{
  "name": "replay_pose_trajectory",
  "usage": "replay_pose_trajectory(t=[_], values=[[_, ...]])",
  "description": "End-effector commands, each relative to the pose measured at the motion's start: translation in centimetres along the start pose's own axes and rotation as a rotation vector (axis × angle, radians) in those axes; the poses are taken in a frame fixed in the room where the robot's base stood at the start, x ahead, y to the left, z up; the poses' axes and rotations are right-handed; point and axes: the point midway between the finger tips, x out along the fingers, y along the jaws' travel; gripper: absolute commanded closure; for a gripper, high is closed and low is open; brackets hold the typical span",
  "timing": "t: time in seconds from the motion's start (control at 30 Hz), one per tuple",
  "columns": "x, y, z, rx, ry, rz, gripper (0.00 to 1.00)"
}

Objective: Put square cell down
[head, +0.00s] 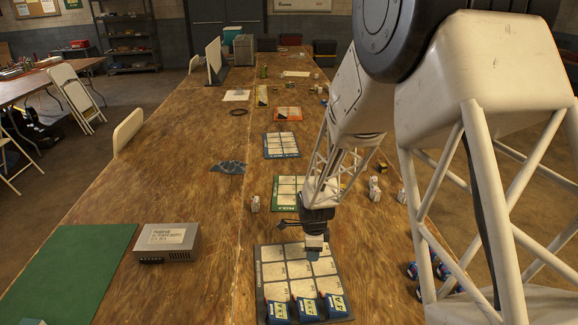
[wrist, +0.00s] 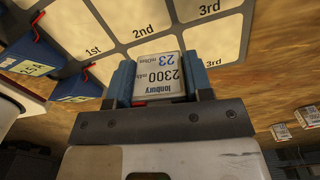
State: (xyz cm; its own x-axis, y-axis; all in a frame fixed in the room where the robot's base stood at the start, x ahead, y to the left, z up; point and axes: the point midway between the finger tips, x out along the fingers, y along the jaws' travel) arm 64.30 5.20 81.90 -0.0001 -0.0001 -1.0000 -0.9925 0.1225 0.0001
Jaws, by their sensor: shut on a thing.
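The square cell (wrist: 158,78) is a pale block whose top reads "2300 mAh" and "23" in the wrist view. My gripper (wrist: 165,80) is shut on it, with a blue finger on each side. In the head view my gripper (head: 315,243) is over the far part of the nearest dark mat (head: 260,277), which has a grid of white squares. The wrist view shows squares marked 1st, 2nd and 3rd beyond the cell. I cannot tell whether the cell touches the mat. The gripper largely hides the cell in the head view.
Blue labelled blocks (head: 307,308) stand along the mat's near row. A grey boxy unit (head: 167,241) and a green mat (head: 70,268) lie left. A green-edged grid mat (head: 285,193) lies farther back. Small pale blocks (head: 375,190) stand right of it. Bare wood lies between.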

Motion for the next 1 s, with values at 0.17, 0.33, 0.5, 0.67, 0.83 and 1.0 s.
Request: replay_pose_trajectory(t=[0.17,0.33,0.5,0.67,0.83,1.0], values=[[-0.1,-0.6,0.0,-0.023,0.0,-0.001,0.8],[-0.2,-2.2,0.1,-0.097,0.0,-0.001,0.8],[-0.5,-5.0,0.1,-0.226,0.0,-0.001,0.8],[-0.7,-8.3,0.0,-0.382,0.0,-0.001,0.8],[-1.0,-11.8,-0.1,-0.557,0.0,0.0,0.8],[-1.3,-15.2,-0.3,-0.73,0.0,-0.001,0.8]])
